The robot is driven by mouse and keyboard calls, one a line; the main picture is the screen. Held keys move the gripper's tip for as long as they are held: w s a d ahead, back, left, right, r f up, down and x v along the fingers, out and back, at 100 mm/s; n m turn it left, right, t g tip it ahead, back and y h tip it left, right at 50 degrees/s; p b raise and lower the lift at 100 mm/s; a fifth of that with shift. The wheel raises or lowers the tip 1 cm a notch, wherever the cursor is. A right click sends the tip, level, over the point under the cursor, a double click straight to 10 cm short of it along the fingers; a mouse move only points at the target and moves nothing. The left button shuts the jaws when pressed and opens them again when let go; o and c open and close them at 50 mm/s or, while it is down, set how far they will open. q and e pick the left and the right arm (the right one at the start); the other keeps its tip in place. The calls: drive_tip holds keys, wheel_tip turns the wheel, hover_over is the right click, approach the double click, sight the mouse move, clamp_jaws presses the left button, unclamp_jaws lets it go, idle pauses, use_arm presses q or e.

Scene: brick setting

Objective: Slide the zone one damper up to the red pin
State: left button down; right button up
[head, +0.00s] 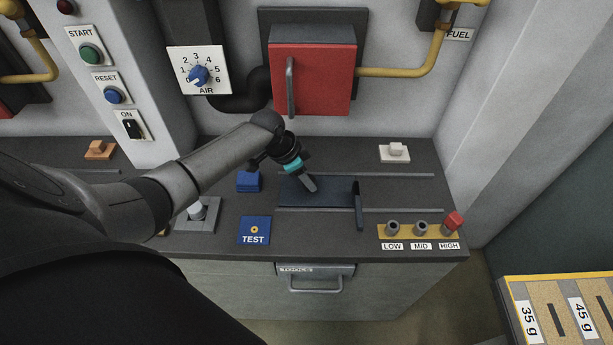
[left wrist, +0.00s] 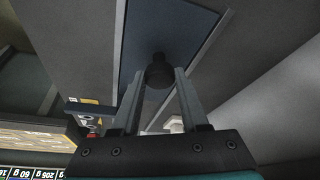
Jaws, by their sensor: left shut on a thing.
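The damper is a dark blue flat plate (head: 333,199) lying between two rails on the dark counter, with an upright tab (head: 358,207) at its right end. It also shows in the left wrist view (left wrist: 190,28). My left gripper (head: 311,185) is over the plate, shut on a dark round knob (left wrist: 159,72) that stands on it. In the head view the gripper mostly hides the knob. The red pin (head: 453,221) stands at the HIGH label at the right. The tab is left of the LOW pin (head: 392,228), well apart from the red pin. My right gripper is not in view.
The MID pin (head: 421,228) stands between LOW and red. A red box (head: 311,80) hangs behind. The track right of the tab looks clear.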

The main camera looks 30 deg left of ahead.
use_arm(q)
hover_over(350, 188)
drive_tip(key=s+a, duration=0.1)
drive_tip(key=s, duration=0.1)
drive_tip(key=shift+a+b, duration=0.2)
drive_tip(key=shift+b, duration=0.25)
drive_tip(key=w+d+b, duration=0.1)
drive_tip(key=w+d, duration=0.1)
drive_tip(key=d, duration=0.1)
drive_tip(key=w+d+b, duration=0.1)
drive_tip(key=d, duration=0.2)
drive_tip(key=w+d+b, duration=0.1)
drive_tip(key=w+d, duration=0.1)
drive_tip(key=d, duration=0.1)
drive_tip(key=shift+w+d, duration=0.1)
drive_tip(key=shift+w, duration=0.2)
drive_tip(key=shift+c, duration=2.2)
unclamp_jaws()
drive_tip(key=shift+r, duration=0.15)
